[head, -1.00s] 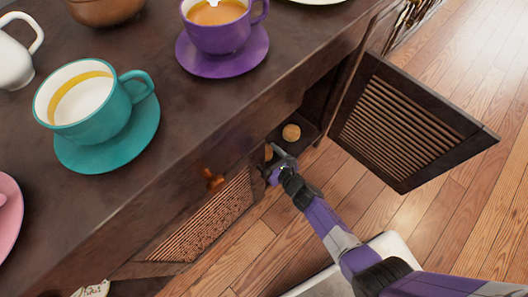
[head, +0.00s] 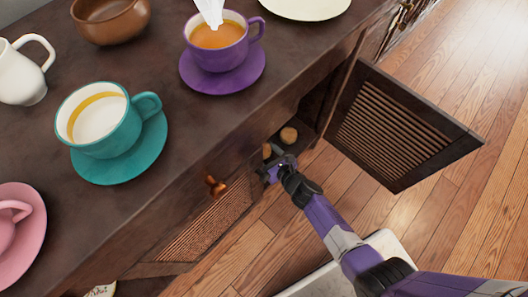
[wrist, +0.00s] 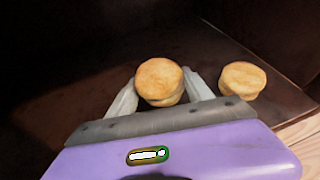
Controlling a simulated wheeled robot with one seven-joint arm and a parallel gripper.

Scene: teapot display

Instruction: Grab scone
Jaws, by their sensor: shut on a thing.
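My gripper (wrist: 160,92) is shut on a round golden scone (wrist: 159,78) inside the dark cabinet, with one finger on each side of it. In the head view the held scone (head: 267,151) shows just past my gripper (head: 273,164), partly hidden. A second scone (wrist: 242,79) sits on the cabinet floor to the right, apart from my gripper. It also shows in the head view (head: 289,135), near the cabinet opening.
A louvred cabinet door (head: 396,126) stands open to the right of the opening. The countertop (head: 190,130) above bears a teal cup (head: 105,120), a purple cup (head: 216,45), a pink cup (head: 8,232) and a brown bowl (head: 110,22). Wooden floor (head: 440,215) lies to the right.

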